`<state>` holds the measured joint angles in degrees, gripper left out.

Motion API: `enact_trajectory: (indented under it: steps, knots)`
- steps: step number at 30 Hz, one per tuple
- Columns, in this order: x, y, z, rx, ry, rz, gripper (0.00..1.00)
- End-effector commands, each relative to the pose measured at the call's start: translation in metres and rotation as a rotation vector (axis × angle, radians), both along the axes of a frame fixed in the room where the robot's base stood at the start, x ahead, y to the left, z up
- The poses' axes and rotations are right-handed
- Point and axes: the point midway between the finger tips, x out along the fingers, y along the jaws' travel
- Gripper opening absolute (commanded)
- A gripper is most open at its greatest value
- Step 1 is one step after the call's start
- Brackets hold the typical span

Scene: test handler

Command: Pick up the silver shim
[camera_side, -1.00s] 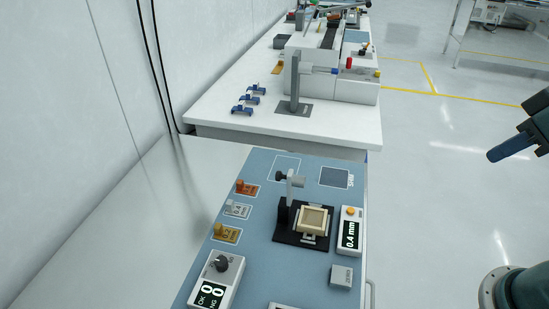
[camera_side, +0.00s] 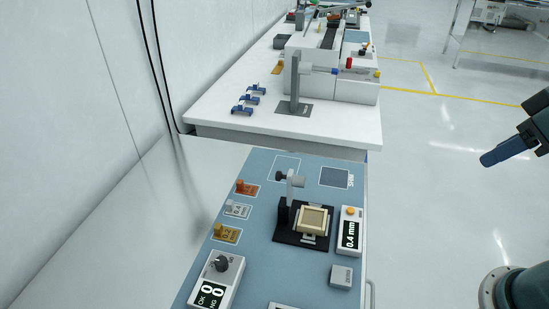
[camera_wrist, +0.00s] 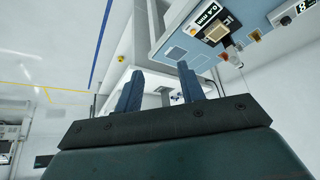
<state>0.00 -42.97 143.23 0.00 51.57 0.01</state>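The silver shim (camera_side: 234,208) is a small grey-white piece on the light card marked 0.4, between an orange shim (camera_side: 244,187) and a gold shim (camera_side: 227,234) at the left of the blue bench panel. My gripper (camera_side: 487,161) is at the right edge of the side view, far from the shims and over the floor. In the wrist view my gripper (camera_wrist: 157,84) has its two blue fingers spread apart, with nothing held between them.
A black fixture (camera_side: 286,237) with a post and a beige square socket (camera_side: 314,219) stands right of the shims. A 0.4 mm display (camera_side: 350,234) and an OK/NG box with a knob (camera_side: 217,280) flank it. A white table (camera_side: 215,107) with equipment lies behind.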

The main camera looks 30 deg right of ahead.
Motion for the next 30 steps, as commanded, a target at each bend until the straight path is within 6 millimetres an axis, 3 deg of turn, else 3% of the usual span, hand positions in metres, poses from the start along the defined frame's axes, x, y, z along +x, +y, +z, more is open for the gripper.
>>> enact_trajectory:
  steps: [5,11,21,30]
  knots:
    - [0.006,0.001,0.005,0.008,0.006,-0.006,0.39]
    - [0.027,0.008,0.019,0.038,0.035,-0.037,0.39]
    - [0.095,0.034,0.051,0.115,0.116,-0.138,0.39]
    - [0.159,0.069,0.062,0.167,0.192,-0.240,0.39]
